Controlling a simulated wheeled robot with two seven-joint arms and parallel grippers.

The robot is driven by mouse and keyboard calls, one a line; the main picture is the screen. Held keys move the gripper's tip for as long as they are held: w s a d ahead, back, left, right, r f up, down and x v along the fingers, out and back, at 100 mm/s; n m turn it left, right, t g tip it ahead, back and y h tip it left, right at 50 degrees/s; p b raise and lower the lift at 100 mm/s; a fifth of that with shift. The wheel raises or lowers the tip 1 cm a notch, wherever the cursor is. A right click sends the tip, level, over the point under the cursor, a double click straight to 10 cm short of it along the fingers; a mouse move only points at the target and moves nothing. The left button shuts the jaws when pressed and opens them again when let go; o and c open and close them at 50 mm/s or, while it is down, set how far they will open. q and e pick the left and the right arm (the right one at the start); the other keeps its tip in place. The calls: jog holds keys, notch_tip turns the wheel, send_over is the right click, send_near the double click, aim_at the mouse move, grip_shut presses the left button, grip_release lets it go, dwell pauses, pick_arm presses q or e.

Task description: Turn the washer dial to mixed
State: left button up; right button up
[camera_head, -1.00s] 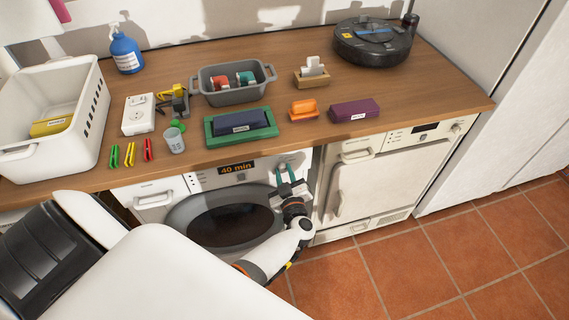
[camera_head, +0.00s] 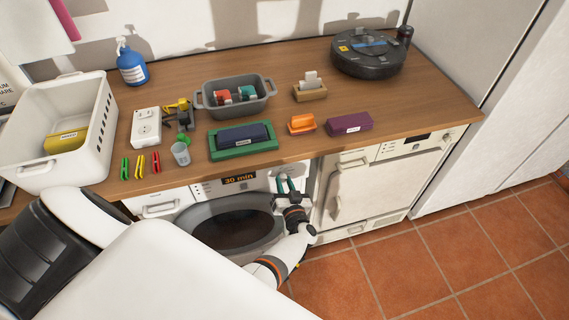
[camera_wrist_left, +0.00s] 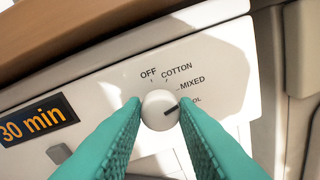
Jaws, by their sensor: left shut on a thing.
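The washer (camera_head: 180,205) stands under the counter, with its round door (camera_head: 232,232) below the panel. Its display (camera_head: 239,180) reads 30 min, and the display also shows in the left wrist view (camera_wrist_left: 36,122). The round white dial (camera_wrist_left: 158,104) has a dark pointer mark facing right and slightly up, towards a partly hidden label ending in "OL", below MIXED. OFF, COTTON and MIXED are readable around it. My left gripper (camera_head: 290,180) is shut on the dial, its teal fingers (camera_wrist_left: 159,110) on either side of it. My right gripper is not in view.
A second white appliance (camera_head: 365,195) stands right of the washer. The wooden counter (camera_head: 300,75) above holds a white basket (camera_head: 95,150), a grey bin (camera_head: 245,103), a green tray (camera_head: 215,150) and a robot vacuum (camera_head: 370,65). Tiled floor (camera_head: 400,270) lies open at the front right.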

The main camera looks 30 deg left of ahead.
pick_arm(q)
jog(key=shift+m, duration=0.3)
dwell(0.4)
jog(key=o, duration=1)
